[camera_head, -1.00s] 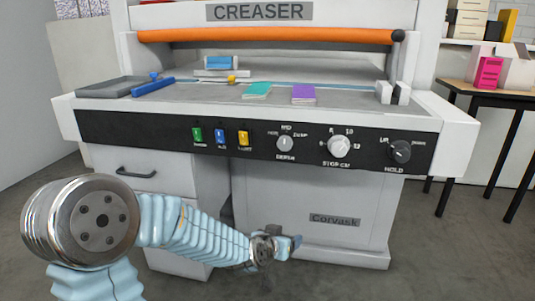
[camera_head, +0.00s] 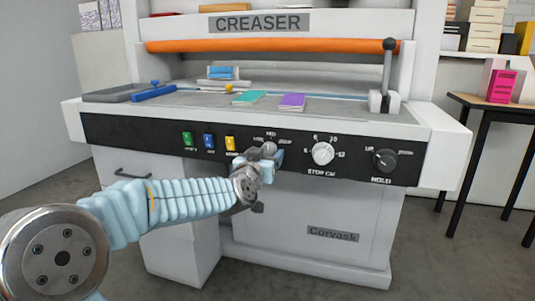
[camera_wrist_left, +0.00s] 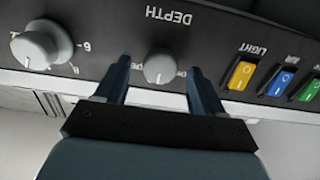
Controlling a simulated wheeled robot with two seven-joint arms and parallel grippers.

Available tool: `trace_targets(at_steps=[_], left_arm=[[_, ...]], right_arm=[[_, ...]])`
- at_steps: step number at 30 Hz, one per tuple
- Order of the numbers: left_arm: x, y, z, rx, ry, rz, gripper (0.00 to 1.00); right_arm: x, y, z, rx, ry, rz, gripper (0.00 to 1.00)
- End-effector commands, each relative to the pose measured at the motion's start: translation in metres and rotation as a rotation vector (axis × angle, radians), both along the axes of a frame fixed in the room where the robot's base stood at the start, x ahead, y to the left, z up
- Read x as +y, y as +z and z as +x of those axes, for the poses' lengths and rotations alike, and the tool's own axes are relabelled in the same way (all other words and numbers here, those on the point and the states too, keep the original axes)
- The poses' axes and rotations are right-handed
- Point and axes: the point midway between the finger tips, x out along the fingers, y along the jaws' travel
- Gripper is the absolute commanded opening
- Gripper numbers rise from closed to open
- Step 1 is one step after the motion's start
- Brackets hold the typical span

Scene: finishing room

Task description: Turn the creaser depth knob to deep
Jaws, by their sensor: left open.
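The left gripper (camera_wrist_left: 160,82) holds nothing. My right gripper is not in view.
The stop knob (camera_head: 323,153) and the black hold knob (camera_head: 385,160) sit to the right on the panel. Yellow (camera_head: 230,144), blue (camera_head: 208,141) and green (camera_head: 188,139) switches are to the left. Teal (camera_head: 250,98) and purple (camera_head: 292,101) pads lie on the bed above.

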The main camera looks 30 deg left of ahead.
Motion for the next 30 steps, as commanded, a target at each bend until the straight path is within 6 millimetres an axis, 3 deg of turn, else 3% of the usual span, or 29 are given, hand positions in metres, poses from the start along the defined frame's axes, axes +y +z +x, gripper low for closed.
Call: trace_targets(at_steps=[6, 15, 26, 30], left_arm=[[0.005, 0.000, 0.021, 0.001, 0.001, -0.001, 0.69], [0.006, 0.000, 0.023, 0.001, 0.000, -0.001, 0.69], [0.006, 0.000, 0.023, 0.001, 0.000, -0.001, 0.14], [0.006, 0.000, 0.023, 0.002, 0.000, 0.004, 0.14]], right_arm=[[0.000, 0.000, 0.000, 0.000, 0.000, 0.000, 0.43], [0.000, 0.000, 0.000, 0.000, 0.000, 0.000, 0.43], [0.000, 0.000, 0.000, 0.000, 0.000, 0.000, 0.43], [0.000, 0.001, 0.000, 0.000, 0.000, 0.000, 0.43]])
